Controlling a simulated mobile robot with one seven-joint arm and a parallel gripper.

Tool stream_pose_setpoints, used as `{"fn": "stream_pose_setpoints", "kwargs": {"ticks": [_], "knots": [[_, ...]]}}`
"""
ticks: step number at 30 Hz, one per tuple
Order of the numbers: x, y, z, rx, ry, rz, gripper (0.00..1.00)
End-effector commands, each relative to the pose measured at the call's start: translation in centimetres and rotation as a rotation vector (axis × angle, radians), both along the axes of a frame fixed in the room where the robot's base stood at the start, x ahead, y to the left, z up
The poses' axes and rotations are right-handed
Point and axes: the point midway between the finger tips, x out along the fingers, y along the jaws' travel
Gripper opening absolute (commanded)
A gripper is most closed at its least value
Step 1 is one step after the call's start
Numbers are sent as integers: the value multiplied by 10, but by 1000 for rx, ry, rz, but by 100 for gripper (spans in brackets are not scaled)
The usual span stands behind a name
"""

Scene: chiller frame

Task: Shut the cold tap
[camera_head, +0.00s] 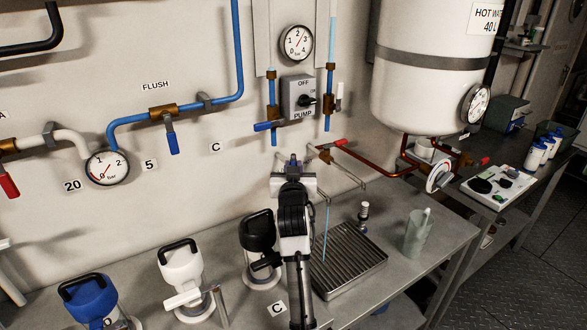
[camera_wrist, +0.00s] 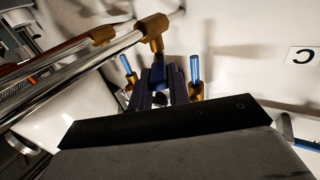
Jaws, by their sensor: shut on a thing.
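The cold tap has a brass body (camera_wrist: 152,28) on the wall, with a chrome spout running left in the wrist view. Its dark blue lever (camera_wrist: 159,72) lies between the fingertips of my gripper (camera_wrist: 161,90). In the head view my gripper (camera_head: 293,164) is in front of the tap at the wall and hides most of it. My gripper is shut on the lever. A thin blue stream of water (camera_head: 325,235) falls from the spout to the ribbed drain tray (camera_head: 350,262). The exact lever angle is hard to make out.
The hot tap with a red lever (camera_head: 338,143) is close on the right. Pipe valves and the pump switch (camera_head: 299,97) are above. A black-topped jug (camera_head: 258,240), a white jug (camera_head: 182,270) and a clear beaker (camera_head: 416,235) stand on the bench.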

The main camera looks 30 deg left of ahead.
Motion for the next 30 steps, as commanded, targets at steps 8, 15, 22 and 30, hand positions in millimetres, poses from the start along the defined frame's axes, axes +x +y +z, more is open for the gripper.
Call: {"fn": "stream_pose_setpoints", "kwargs": {"ticks": [8,15,22,30], "knots": [[0,0,0,0,1,1,27],[0,0,0,0,0,1,40],[0,0,5,1,-2,0,40],[0,0,54,3,-6,0,40]]}}
